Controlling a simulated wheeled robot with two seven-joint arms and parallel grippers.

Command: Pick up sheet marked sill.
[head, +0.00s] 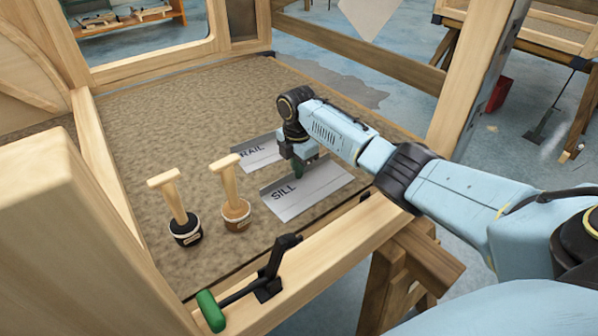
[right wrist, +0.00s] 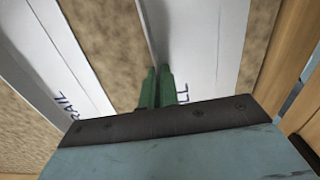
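The sheet marked sill (head: 322,190) is a pale grey rectangle lying on the brown speckled mat, with dark lettering at its left end. The sheet also shows in the right wrist view (right wrist: 205,45), with a thin raised ridge along it. My right gripper (head: 298,170) is low over the sheet's far edge. Its green fingers (right wrist: 157,85) are close together with the ridge running in between them, and look shut on it. The fingers hide part of the lettering in the right wrist view. My left gripper is not in view.
A sheet marked rail (head: 262,153) lies just behind the sill sheet. Two wooden-handled tools (head: 180,215) (head: 232,200) stand to the left on the mat. A green-handled clamp (head: 240,295) sits on the front wooden rail. Wooden frame members surround the mat.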

